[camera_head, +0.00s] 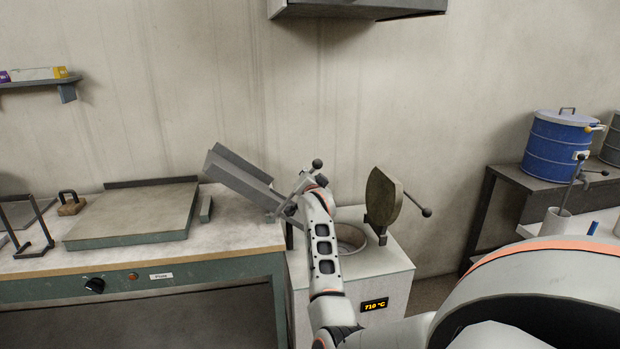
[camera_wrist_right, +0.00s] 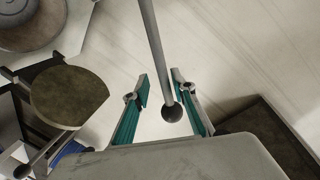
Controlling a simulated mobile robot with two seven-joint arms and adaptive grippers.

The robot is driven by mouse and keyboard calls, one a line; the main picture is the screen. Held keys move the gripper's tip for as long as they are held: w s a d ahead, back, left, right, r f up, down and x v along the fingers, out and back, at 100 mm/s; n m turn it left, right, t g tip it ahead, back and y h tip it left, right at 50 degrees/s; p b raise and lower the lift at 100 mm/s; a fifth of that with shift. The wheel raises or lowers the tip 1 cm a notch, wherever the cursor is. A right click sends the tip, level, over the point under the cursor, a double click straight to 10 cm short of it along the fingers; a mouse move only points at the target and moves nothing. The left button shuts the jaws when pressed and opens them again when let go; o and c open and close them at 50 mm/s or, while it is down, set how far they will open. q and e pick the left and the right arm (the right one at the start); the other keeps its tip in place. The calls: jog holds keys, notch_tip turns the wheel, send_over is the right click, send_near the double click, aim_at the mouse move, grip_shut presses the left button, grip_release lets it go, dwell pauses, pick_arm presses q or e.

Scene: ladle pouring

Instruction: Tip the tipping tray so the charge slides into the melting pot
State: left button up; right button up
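The grey tipping tray (camera_head: 240,178) is tilted in the head view, left end raised and right end low towards the melting pot (camera_head: 350,240). I cannot see any charge in it. The pot's round opening is partly hidden by my right arm. Its round lid (camera_head: 382,200) stands upright and open beside it; the lid also shows in the wrist view (camera_wrist_right: 68,96). My right gripper (camera_wrist_right: 160,92) is open, with a ball-ended lever (camera_wrist_right: 158,50) between its teal-padded fingers and visible gaps to them. My left gripper is not in view.
A workbench (camera_head: 245,235) with a flat plate (camera_head: 130,215) and small blocks stands at left. A display (camera_head: 374,305) on the furnace front reads 710 °C. A blue drum (camera_head: 560,145) stands on a dark table at right. A hood (camera_head: 360,8) hangs above.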

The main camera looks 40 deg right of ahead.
jog(key=shift+r, duration=0.1)
notch_tip(320, 180, up, 10)
jog(key=shift+s+d+f, duration=0.1)
jog(key=shift+s+f, duration=0.05)
dwell(0.4)
dwell(0.3)
